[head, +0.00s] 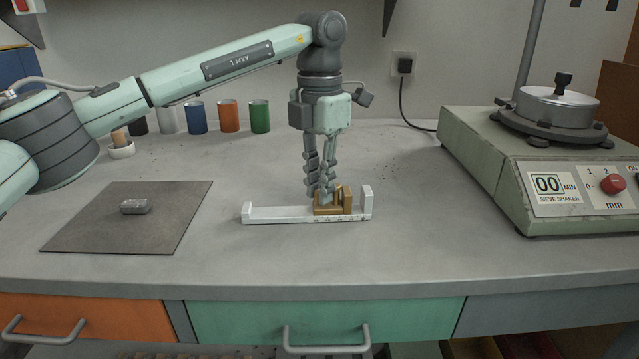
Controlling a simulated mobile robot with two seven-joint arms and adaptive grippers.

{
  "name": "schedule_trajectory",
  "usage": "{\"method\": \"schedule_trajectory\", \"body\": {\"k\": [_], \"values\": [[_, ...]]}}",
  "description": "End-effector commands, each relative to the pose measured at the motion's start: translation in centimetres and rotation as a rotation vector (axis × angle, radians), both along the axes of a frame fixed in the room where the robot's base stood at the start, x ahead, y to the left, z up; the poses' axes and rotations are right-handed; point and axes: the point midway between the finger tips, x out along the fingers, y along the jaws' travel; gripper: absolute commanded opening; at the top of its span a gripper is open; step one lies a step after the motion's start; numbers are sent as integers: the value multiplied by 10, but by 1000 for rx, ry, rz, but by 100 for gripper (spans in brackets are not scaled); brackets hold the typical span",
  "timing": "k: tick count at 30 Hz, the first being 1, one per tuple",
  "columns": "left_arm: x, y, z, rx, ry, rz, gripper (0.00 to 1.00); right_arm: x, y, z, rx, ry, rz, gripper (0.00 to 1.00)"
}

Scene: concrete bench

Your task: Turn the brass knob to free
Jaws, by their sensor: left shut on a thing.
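A white measuring rail (280,214) lies on the bench, with a short stop at its left end and a taller post at its right end. A brass block (334,209) sits on the rail toward its right end. My left gripper (323,195) points straight down at the left part of the brass block, with its fingers shut on the brass knob there. The fingers hide most of the knob, so I cannot tell which way it is turned. My right gripper is not in view.
A dark mat (90,232) with a small metal cylinder (135,207) lies at the left. Several coloured cups, including an orange one (229,115), stand at the back. A sieve shaker (540,180) fills the right. Bench around the rail is clear.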

Motion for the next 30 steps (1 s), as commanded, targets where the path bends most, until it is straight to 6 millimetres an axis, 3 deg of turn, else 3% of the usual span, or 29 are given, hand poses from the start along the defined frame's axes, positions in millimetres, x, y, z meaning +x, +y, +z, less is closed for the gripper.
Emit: {"method": "schedule_trajectory", "body": {"k": [1,6,17,20,30], "values": [[0,0,1,-1,-1,-1,16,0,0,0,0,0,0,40],[0,0,1,-1,-1,-1,36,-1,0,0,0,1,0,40],[0,0,6,-1,-2,-1,36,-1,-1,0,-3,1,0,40],[1,0,19,-1,-3,0,36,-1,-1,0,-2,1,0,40],[0,-1,89,-1,-3,0,36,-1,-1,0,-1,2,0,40]]}}
